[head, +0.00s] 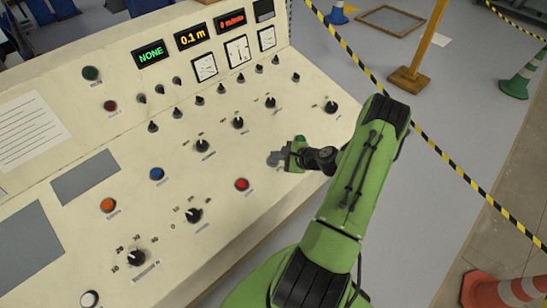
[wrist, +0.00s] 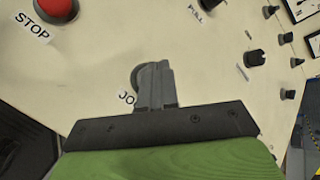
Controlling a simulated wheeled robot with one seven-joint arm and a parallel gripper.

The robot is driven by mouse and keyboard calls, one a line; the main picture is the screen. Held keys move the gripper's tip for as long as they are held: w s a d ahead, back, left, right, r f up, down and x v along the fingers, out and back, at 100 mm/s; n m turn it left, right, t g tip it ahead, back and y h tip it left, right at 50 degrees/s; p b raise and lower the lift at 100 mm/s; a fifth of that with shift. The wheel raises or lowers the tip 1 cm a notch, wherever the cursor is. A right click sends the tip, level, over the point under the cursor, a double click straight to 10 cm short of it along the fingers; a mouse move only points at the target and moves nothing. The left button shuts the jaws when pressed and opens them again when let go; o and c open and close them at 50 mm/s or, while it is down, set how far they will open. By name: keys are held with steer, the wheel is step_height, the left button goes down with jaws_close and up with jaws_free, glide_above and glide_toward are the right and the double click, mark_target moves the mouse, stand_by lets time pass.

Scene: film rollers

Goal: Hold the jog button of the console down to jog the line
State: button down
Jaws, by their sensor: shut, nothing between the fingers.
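The console (head: 130,190) has a sloped cream panel of buttons and knobs. My gripper (head: 277,159) is over its right part, its fingers shut and empty. In the wrist view the shut fingertips (wrist: 155,66) overlap a round grey button (wrist: 137,76). Its label, starting "JO", is partly hidden behind the fingers. The fingers cover the button's right side. I cannot tell whether they touch it or whether it is pressed. The displays read "NONE" (head: 151,54), "0.1 m" (head: 193,36) and, in red, what looks like "0 m/min" (head: 230,21).
A red STOP button (wrist: 57,8) is left of the fingers, also in the head view (head: 241,184). Black knobs (head: 239,122) fill the panel's middle. Black-yellow tape (head: 440,147), a yellow post (head: 425,45) and cones (head: 505,290) stand beyond my arm.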

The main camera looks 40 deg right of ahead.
steer(key=r+p, duration=0.1)
steer(key=r, duration=0.1)
steer(key=s+r+p, duration=0.1)
steer(key=r+p, duration=0.1)
steer(key=r, duration=0.1)
steer(key=shift+s, duration=0.1)
stand_by(0.4)
stand_by(0.3)
